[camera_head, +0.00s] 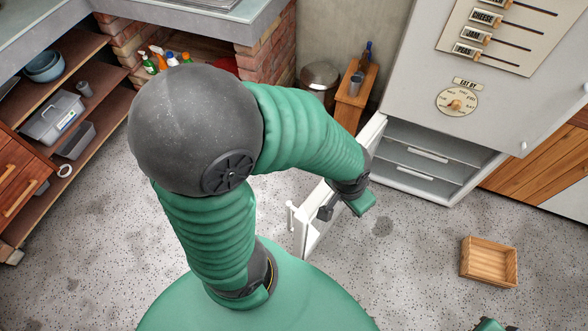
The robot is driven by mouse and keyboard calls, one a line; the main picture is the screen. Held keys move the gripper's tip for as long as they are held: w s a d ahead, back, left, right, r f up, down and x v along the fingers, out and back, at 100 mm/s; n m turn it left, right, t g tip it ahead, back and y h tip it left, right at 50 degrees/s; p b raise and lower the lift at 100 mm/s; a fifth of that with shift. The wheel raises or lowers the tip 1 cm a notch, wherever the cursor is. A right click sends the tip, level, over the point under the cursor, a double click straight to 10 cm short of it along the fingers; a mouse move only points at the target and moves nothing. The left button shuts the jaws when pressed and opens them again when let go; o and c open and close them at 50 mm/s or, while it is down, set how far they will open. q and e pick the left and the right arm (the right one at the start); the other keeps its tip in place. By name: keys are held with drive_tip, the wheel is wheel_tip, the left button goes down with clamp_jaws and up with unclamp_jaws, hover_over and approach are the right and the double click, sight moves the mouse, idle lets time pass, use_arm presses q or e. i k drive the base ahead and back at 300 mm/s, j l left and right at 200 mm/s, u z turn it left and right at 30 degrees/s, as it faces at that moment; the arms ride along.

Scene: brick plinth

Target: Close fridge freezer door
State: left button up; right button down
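The white fridge freezer (420,90) stands at the top right. Its lower freezer door (318,215) is swung open toward me from the left side of the compartment, which shows empty shelves (420,160). My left arm reaches across to this door. My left gripper (345,206) is at the door's inner side, close to it or touching; I cannot tell which. The arm and wrist hide part of the door, and the finger gap is not clear. Only a small green tip, apparently of my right gripper (490,325), shows at the bottom edge, away from the fridge.
A wooden crate (488,262) lies on the speckled floor right of the open door. A round metal bin (320,76) and a narrow wooden stand (355,95) are left of the fridge. Wooden shelves (80,130) line the left. Floor in front of the freezer is clear.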

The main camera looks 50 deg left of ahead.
sight(307, 230)
drive_tip(key=k+j, duration=0.1)
drive_tip(key=j, duration=0.25)
drive_tip(key=k+j, duration=0.15)
drive_tip(key=j, duration=0.2)
drive_tip(key=k+j, duration=0.1)
drive_tip(key=j, duration=0.3)
drive_tip(key=k+j, duration=0.1)
drive_tip(key=j, duration=0.25)
drive_tip(key=k+j, duration=0.15)
drive_tip(key=j, duration=0.2)
drive_tip(key=k+j, duration=0.1)
drive_tip(key=j, duration=0.25)
drive_tip(key=i+u, duration=0.25)
drive_tip(key=u, duration=0.2)
drive_tip(key=i+l+u, duration=0.1)
drive_tip(key=u, duration=0.3)
drive_tip(key=i+l, duration=0.05)
drive_tip(key=i, duration=0.05)
